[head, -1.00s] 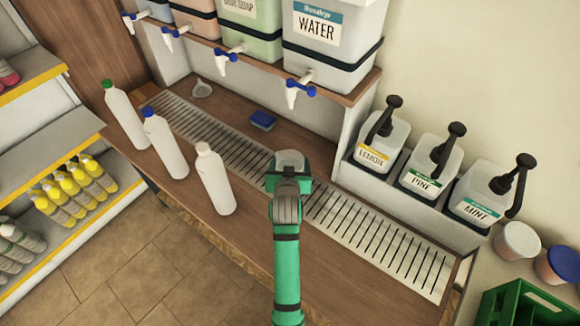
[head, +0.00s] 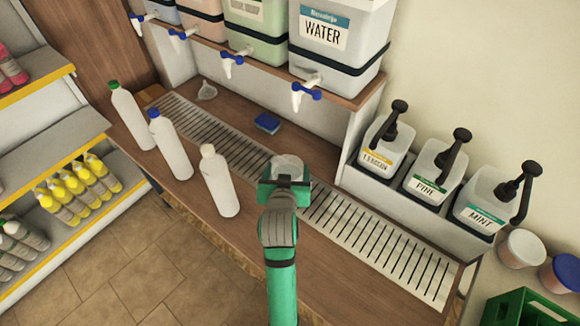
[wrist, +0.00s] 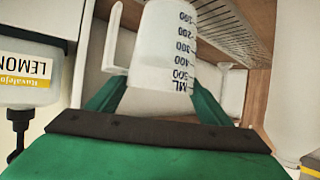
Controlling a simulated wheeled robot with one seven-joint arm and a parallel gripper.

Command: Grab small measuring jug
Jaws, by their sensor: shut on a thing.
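The small measuring jug (wrist: 165,45) is translucent white with black ML graduations and a handle on its left side in the wrist view. My gripper (wrist: 155,92) is shut on it, with one green finger on each side of its body. In the head view, the jug's pale top (head: 287,167) shows just beyond my gripper (head: 285,182), over the slotted drain grate. My gripper hides most of the jug there, and I cannot tell whether it touches the grate.
White bottles (head: 219,182) stand left of my gripper on the wooden counter. A blue sponge (head: 267,123) and a funnel (head: 207,91) lie behind. Pump dispensers (head: 433,180) stand at right, and tap drums (head: 338,45) sit on the shelf above. The right grate (head: 385,238) is clear.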

